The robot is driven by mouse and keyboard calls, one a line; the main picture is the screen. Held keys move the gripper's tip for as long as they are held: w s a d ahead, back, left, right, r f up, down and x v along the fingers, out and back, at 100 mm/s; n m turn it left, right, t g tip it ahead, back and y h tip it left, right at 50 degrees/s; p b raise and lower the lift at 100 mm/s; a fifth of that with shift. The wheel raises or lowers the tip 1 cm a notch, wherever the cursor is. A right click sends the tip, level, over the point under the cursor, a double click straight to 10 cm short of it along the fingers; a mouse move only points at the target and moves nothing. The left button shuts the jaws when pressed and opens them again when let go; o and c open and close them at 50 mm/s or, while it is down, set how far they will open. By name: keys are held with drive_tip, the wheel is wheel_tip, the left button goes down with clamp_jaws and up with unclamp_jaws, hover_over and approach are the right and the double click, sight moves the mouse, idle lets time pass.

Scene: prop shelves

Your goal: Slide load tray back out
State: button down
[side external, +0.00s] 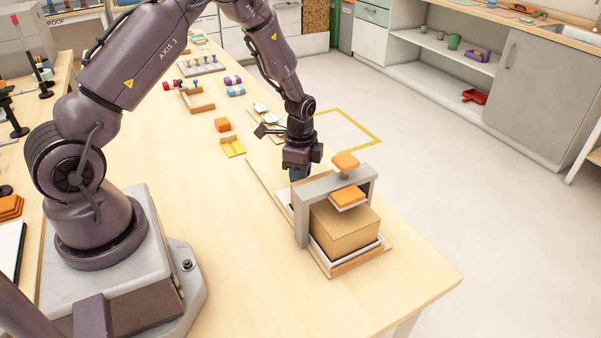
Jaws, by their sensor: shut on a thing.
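The load tray (352,255) is a flat, light grey tray lying on a wooden base board. A brown cardboard box (345,232) sits on it beneath a grey press frame (301,218). An orange-topped press plate (347,198) is at the box top; whether it touches is unclear. My gripper (299,176) points down behind the frame, over the tray's far end, and is shut on the tray there. A bit of blue shows at the fingertips; the grip itself is mostly hidden by the frame and the wrist.
An orange knob (345,161) tops the frame. Beyond my gripper stand a yellow tray (233,147), an orange block (222,125) and a wooden holder (198,102). The table is bare to the left of the base board and in front of it.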

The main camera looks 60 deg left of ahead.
drive_tip(key=a, duration=1.7)
drive_tip(key=shift+a, duration=0.25)
drive_tip(key=c, duration=1.1)
unclamp_jaws()
drive_tip(key=shift+a, duration=0.1)
drive_tip(key=shift+o, duration=0.6)
drive_tip(key=shift+r, duration=0.1)
wheel_tip(320, 180, up, 13)
